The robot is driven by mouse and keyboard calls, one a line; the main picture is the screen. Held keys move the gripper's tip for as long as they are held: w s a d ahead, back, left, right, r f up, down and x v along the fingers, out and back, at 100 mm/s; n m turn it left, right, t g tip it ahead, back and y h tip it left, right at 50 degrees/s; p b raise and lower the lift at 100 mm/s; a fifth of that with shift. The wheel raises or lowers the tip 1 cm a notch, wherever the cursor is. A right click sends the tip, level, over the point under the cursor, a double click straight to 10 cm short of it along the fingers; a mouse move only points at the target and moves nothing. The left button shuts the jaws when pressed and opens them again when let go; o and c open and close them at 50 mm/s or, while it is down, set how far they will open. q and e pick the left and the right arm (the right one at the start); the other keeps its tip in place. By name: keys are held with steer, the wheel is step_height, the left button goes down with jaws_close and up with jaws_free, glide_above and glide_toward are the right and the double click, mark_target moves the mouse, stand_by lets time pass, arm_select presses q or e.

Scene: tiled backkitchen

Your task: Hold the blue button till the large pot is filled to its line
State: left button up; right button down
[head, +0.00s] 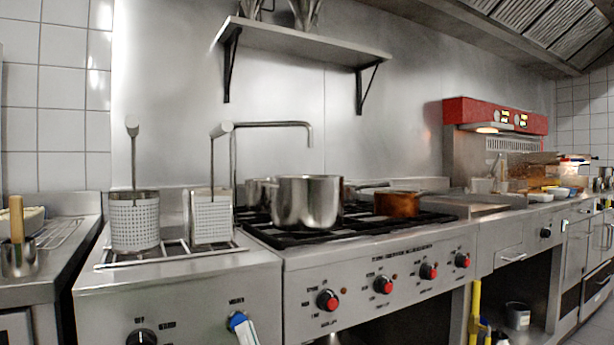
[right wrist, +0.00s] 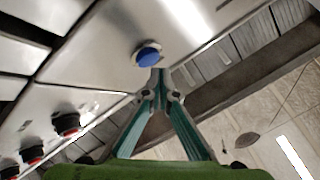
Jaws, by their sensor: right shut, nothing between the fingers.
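The large steel pot (head: 307,203) stands on the stove, with the bent spout (head: 300,125) ending above it. I see no water stream, and the pot's inside and line are hidden from this low angle. The blue button (head: 237,319) is on the front panel left of the stove; it also shows in the right wrist view (right wrist: 148,56). My right gripper (head: 246,332) is shut and empty, its fingertips right at the button's edge in the right wrist view (right wrist: 158,78). I cannot tell whether they press it. My left gripper is not in view.
A smaller steel pot (head: 259,191) and a copper pot (head: 397,204) are also on the stove. Two perforated baskets (head: 135,224) stand at the left. A black knob (head: 142,338) is left of the button, and several red-centred knobs (head: 328,300) are to its right.

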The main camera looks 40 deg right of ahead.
steer(key=shift+s+a+p, duration=0.2)
steer(key=shift+s+p, duration=0.05)
steer(key=shift+s, duration=0.55)
steer(key=shift+s+a+p, duration=0.2)
steer(key=shift+s+p, duration=0.1)
steer(key=shift+s, duration=0.55)
steer(key=shift+s+a+p, duration=0.2)
steer(key=shift+s+p, duration=0.05)
steer(key=shift+s, duration=0.55)
